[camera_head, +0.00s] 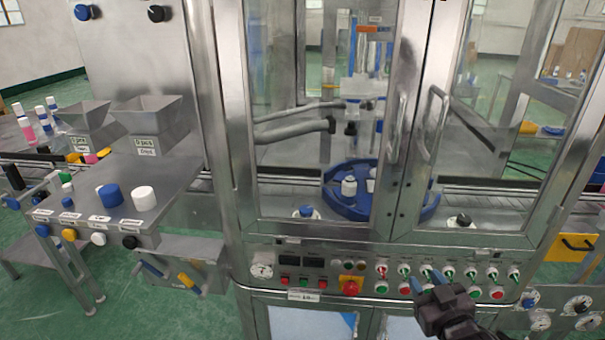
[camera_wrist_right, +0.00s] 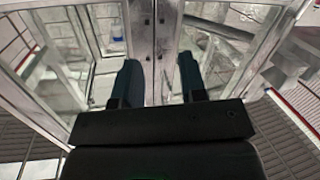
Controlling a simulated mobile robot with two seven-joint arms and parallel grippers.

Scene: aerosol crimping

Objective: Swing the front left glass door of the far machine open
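The front left glass door (camera_head: 290,180) of the machine is a tall clear pane in a metal frame. It looks shut, its right edge meeting the front right glass door (camera_head: 490,190) at a metal centre post. A vertical bar handle (camera_head: 398,128) is on the left door's right edge. My right gripper (camera_head: 427,278) is below the doors, in front of the control panel. Its two dark blue fingers are apart with nothing between them. In the right wrist view my right gripper (camera_wrist_right: 160,80) points at the metal door frames (camera_wrist_right: 157,50). My left gripper is not in view.
The control panel (camera_head: 330,262) has several knobs, buttons and a red emergency stop (camera_head: 350,286). The right door's curved handle (camera_head: 432,120) is close to the left one's. A blue round turntable (camera_head: 345,208) is behind the glass. A steel side table (camera_head: 75,205) is at left.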

